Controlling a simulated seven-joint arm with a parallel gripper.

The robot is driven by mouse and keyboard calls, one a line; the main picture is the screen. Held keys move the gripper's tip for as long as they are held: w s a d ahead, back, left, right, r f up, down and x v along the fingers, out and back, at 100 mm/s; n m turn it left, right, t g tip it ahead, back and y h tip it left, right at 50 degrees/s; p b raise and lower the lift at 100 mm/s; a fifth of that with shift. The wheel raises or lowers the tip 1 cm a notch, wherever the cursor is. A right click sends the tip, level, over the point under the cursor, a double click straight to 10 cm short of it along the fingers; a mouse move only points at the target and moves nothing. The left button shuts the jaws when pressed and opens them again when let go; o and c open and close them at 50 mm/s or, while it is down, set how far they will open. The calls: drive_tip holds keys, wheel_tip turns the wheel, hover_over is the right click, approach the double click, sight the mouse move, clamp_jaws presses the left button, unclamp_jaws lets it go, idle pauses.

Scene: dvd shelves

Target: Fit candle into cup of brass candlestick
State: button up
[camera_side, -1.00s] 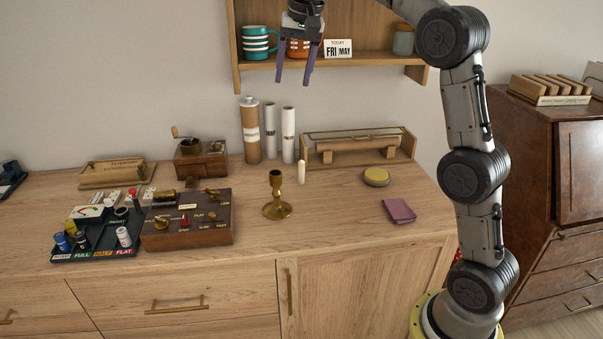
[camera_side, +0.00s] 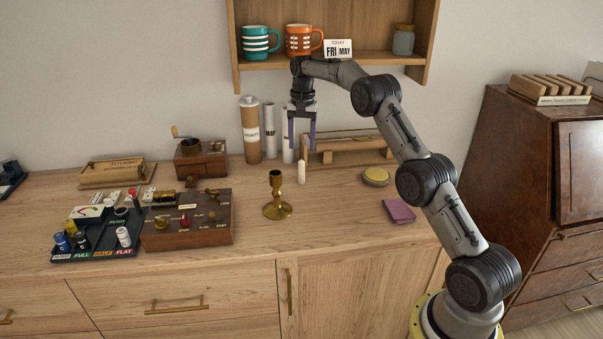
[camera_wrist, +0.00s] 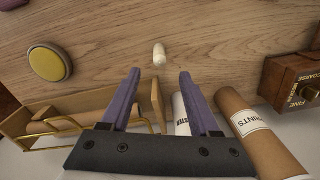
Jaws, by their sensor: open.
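The candle (camera_side: 301,172) is short, cream-white and stands upright on the cabinet top, just right of and behind the candlestick. It also shows in the wrist view (camera_wrist: 159,54), beyond and between the fingertips. The brass candlestick (camera_side: 277,199) stands upright on its round base, its cup at the top; I do not make it out in the wrist view. My gripper (camera_side: 301,148) points down with its two purple fingers apart and empty, above the candle in the side view. Its fingers also show in the wrist view (camera_wrist: 159,74).
Behind the candle stand a brown cardboard tube (camera_side: 251,131), white rolls (camera_side: 269,130) and a wooden rack with a brass rail (camera_side: 345,155). A yellow round tin (camera_side: 376,177) and a purple booklet (camera_side: 399,211) lie to the right. A wooden control box (camera_side: 188,236) is left of the candlestick.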

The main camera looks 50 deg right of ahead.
sight(302, 161)
drive_tip(key=shift+a+f, duration=0.1)
drive_tip(key=shift+f, duration=3.65)
clamp_jaws()
